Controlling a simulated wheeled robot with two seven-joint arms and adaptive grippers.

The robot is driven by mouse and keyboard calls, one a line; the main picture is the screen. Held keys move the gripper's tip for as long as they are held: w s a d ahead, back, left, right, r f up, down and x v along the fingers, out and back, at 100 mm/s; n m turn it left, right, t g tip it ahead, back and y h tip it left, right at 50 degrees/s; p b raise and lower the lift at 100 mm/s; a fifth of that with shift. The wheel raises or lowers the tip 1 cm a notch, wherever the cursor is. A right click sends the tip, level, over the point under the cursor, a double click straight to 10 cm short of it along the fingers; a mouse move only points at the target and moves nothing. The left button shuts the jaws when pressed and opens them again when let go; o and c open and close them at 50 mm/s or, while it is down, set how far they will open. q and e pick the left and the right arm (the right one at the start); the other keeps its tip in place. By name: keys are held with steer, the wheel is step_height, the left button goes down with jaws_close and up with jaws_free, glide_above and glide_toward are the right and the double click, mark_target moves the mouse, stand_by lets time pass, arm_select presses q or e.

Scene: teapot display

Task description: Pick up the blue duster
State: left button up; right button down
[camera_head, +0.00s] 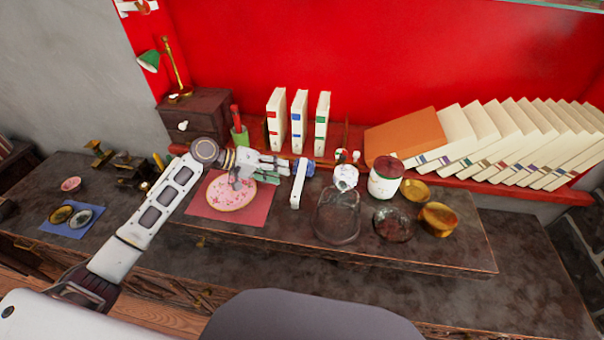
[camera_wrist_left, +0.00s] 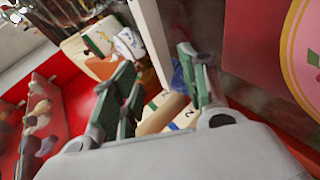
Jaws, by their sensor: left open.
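My left gripper (camera_head: 280,170) is open, reaching over the pink plate towards the duster. Its green-padded fingers also show in the wrist view (camera_wrist_left: 158,80). I cannot tell whether they touch the rod. My right gripper is not in view.
A pink plate (camera_head: 232,193) lies on a red mat (camera_head: 258,212) under my left arm. Books (camera_head: 298,122) stand behind.

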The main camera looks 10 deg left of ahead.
mark_target(300, 180)
arm_select(q)
steer(key=shift+x, duration=0.95)
steer(key=shift+w+d+f, duration=0.1)
steer(key=shift+d+f, duration=0.05)
steer(key=shift+d, duration=0.05)
arm_select(e)
steer(key=shift+w+d+r, duration=0.15)
steer(key=shift+w+d, duration=0.3)
steer(key=shift+w, duration=0.35)
steer(key=shift+s, duration=0.1)
